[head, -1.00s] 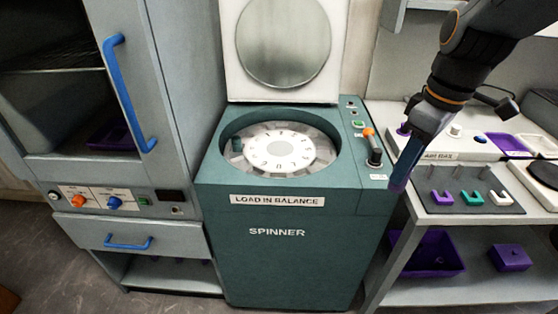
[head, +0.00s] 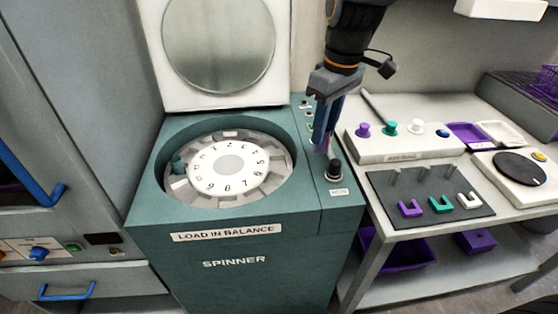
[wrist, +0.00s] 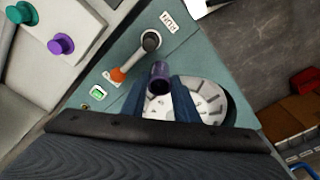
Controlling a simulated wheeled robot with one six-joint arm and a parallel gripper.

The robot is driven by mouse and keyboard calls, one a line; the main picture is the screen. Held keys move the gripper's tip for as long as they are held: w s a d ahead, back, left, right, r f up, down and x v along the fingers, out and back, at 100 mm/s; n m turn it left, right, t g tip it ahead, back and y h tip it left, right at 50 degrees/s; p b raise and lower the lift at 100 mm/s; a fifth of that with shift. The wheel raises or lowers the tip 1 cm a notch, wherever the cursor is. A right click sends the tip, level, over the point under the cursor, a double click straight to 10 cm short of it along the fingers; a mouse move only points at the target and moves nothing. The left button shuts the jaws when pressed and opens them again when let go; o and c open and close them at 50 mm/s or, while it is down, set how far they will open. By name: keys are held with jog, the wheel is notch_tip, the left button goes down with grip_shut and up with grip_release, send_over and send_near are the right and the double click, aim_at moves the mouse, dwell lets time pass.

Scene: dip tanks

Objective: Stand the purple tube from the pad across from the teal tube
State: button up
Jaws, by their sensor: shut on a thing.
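My gripper (head: 322,145) is in front of the spinner's right-hand control panel in the head view, pointing down. It is shut on the purple tube (wrist: 160,75), which shows between the fingers in the wrist view. In the head view the fingers mostly hide the tube. The rotor also shows beyond the fingers in the wrist view (wrist: 208,90). The slot opposite the teal tube, on the rotor's right side, shows no tube.
The spinner lid (head: 219,45) stands open behind the bowl. A black knob (head: 334,170) rises from the panel close to the gripper. The right bench holds a dark pad (head: 432,215) with coloured U-shaped pieces.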

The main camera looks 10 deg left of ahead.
jog(key=w+a+f+m+p, duration=0.1)
jog(key=w+a+f+m, duration=0.4)
jog(key=w+a, duration=0.55)
jog(key=shift+m, duration=0.3)
jog(key=shift+s+a+f+p, duration=0.1)
jog(key=shift+a+f+p, duration=0.3)
jog(key=shift+f, duration=1.35)
jog(key=shift+s+a+f+p, duration=0.1)
jog(key=shift+f+p, duration=0.5)
jog(key=shift+f, duration=1.2)
jog(key=shift+a+f+p, duration=0.2)
jog(key=shift+f+p, duration=0.3)
jog(key=shift+f, duration=1.25)
jog(key=shift+f, duration=0.2)
jog(key=o, duration=1.1)
jog(key=shift+r, duration=0.1)
jog(key=r+b, duration=0.1)
jog(key=r, duration=0.3)
jog(key=s+r+b, duration=0.1)
jog(key=r, duration=0.3)
jog(key=r+b, duration=0.1)
jog(key=r, duration=0.3)
jog(key=shift+s+d+r+b, duration=0.1)
jog(key=shift+s+d+b, duration=0.05)
jog(key=shift+d+b, duration=0.2)
